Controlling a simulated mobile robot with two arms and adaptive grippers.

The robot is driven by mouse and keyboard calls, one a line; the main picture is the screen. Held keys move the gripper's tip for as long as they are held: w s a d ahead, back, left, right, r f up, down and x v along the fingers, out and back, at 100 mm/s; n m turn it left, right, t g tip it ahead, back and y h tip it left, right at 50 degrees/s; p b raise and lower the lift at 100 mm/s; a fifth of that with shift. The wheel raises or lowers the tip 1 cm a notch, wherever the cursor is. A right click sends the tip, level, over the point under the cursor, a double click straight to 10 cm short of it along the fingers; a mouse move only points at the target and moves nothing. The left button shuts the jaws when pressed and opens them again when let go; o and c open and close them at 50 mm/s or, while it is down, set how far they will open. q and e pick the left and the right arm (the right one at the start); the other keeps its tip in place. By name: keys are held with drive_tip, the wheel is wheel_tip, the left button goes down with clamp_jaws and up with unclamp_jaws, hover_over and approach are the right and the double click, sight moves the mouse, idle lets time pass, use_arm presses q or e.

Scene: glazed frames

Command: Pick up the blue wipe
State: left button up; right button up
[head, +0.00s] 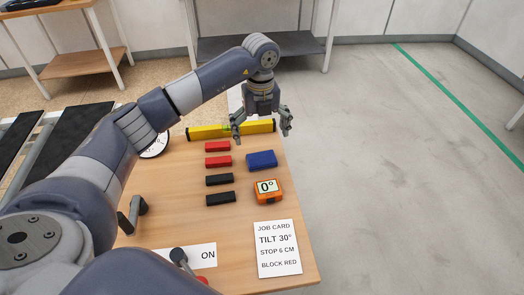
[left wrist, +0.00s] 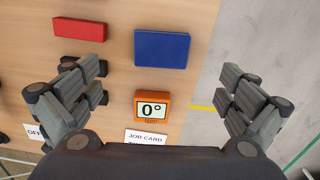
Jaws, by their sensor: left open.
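The blue wipe (head: 262,159) is a flat blue block shape on the wooden table, right of the red blocks and behind the orange gauge. It also shows in the left wrist view (left wrist: 161,48), fully visible, ahead of the fingers. My left gripper (head: 262,136) hangs above the table, a little beyond the wipe, fingers pointing down. In the left wrist view the gripper (left wrist: 163,80) has its fingers wide apart with nothing between them. It does not touch the wipe. My right gripper is not in view.
An orange gauge (head: 268,190) reading 0° sits near the wipe. Two red blocks (head: 218,146) and two black blocks (head: 220,197) lie to the left. A yellow level (head: 205,132) lies behind, and a job card (head: 278,248) in front. The table's right edge is close to the wipe.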

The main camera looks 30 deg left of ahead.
sight(261, 158)
use_arm(q)
drive_tip(key=f, duration=0.3)
drive_tip(key=shift+s+f+p, duration=0.2)
drive_tip(key=shift+s+p, duration=0.05)
drive_tip(key=shift+p, duration=0.1)
drive_tip(key=f, duration=0.1)
drive_tip(key=f+p, duration=0.1)
drive_tip(key=f, duration=0.1)
drive_tip(key=f+p, duration=0.1)
drive_tip(key=f, duration=0.1)
drive_tip(key=shift+w+d, duration=0.1)
drive_tip(key=shift+w, duration=0.2)
drive_tip(key=shift+f, duration=0.35)
drive_tip(key=shift+c, duration=0.3)
drive_tip(key=c, duration=0.9)
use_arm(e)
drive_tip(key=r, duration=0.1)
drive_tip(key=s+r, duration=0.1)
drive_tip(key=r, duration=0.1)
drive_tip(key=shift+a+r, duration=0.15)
